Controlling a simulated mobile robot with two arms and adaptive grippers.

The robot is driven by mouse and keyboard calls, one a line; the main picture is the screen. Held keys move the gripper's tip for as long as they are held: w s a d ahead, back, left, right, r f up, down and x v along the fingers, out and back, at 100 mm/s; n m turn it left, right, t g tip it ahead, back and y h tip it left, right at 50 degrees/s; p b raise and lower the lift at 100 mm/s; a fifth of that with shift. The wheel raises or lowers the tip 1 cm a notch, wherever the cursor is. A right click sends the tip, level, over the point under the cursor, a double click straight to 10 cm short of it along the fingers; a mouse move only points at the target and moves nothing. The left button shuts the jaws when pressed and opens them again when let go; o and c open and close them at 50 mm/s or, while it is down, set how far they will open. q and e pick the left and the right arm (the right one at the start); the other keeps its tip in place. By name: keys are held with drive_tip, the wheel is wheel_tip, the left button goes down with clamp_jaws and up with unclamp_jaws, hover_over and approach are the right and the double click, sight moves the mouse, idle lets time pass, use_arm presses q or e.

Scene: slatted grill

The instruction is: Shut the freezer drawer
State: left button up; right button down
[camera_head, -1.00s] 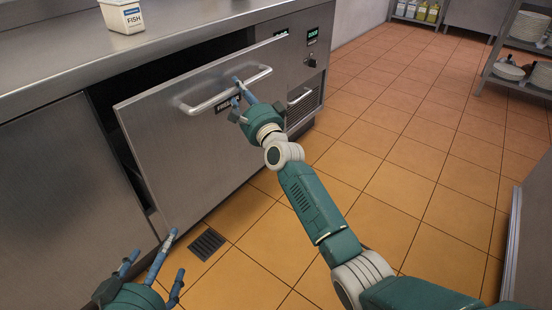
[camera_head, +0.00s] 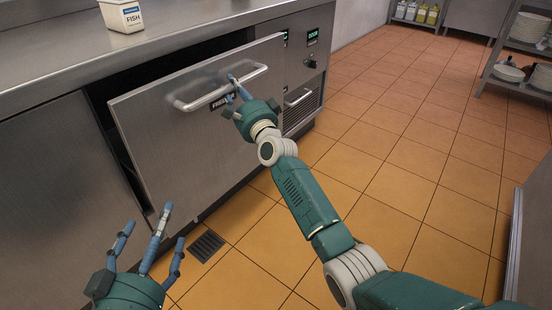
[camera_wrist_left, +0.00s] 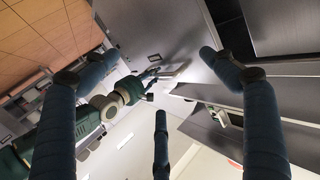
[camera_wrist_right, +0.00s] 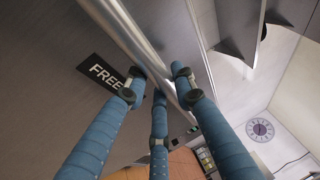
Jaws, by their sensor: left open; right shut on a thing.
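The freezer drawer (camera_head: 190,130) has a steel front that stands out from the counter, with dark gaps at its top and left side. Its bar handle (camera_head: 195,105) and black label (camera_head: 218,103) face me. My right gripper (camera_head: 238,86) is shut on the handle near its right part. In the right wrist view its fingers sit about the bar (camera_wrist_right: 140,45), beside the partly hidden label (camera_wrist_right: 100,70). My left gripper (camera_head: 157,228) is open and empty at lower left, in front of the drawer's lower left corner and apart from it.
A white fish tub (camera_head: 122,15) stands on the steel counter (camera_head: 60,55). A control panel (camera_head: 312,45) and a small handle (camera_head: 298,98) are right of the drawer. A drain (camera_head: 206,245) lies in the open tiled floor (camera_head: 400,140). Shelves with plates (camera_head: 525,50) stand at right.

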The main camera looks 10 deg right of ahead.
use_arm(q)
drive_tip(key=shift+w+r, duration=0.1)
drive_tip(key=shift+r, duration=0.35)
drive_tip(key=shift+t, duration=0.3)
use_arm(e)
drive_tip(key=shift+w+a, duration=0.1)
